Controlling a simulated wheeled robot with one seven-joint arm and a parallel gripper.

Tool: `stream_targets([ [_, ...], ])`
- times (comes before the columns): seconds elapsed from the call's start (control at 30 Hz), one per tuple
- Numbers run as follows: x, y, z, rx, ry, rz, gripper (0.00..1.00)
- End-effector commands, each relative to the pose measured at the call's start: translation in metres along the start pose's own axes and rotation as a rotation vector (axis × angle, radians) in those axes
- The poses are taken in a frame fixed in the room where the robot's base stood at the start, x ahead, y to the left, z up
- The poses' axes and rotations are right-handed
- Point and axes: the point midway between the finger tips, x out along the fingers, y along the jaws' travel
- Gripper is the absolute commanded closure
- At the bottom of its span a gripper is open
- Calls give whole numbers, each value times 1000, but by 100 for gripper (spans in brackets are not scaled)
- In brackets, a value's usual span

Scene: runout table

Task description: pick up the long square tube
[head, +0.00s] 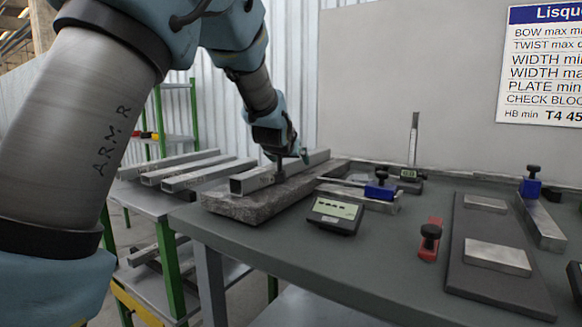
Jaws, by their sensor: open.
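The long square tube (252,180) is grey metal with an open square end facing me. It lies on a rough grey stone slab (243,207) at the left end of the dark table. My gripper (291,164) is at the tube, around its middle, with its fingers pointing down. One finger shows on the near side of the tube; the far finger is partly hidden. The gripper is open, and I cannot tell whether a finger touches the tube.
Several similar tubes (190,175) lie on a lower rack at the left. A digital meter (335,214), a blue clamp device (381,188) and a height gauge (413,150) stand right of the slab. A dark mat (490,285) with metal plates and a red device (429,240) are farther right.

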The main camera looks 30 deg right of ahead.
Motion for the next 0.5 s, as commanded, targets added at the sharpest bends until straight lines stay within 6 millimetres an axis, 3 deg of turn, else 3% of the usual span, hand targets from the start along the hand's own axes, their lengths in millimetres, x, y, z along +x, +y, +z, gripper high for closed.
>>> stream_targets([
  [0.27,3,0,0,0,0,1,1],
  [0.5,3,0,0,0,0,1,28],
])
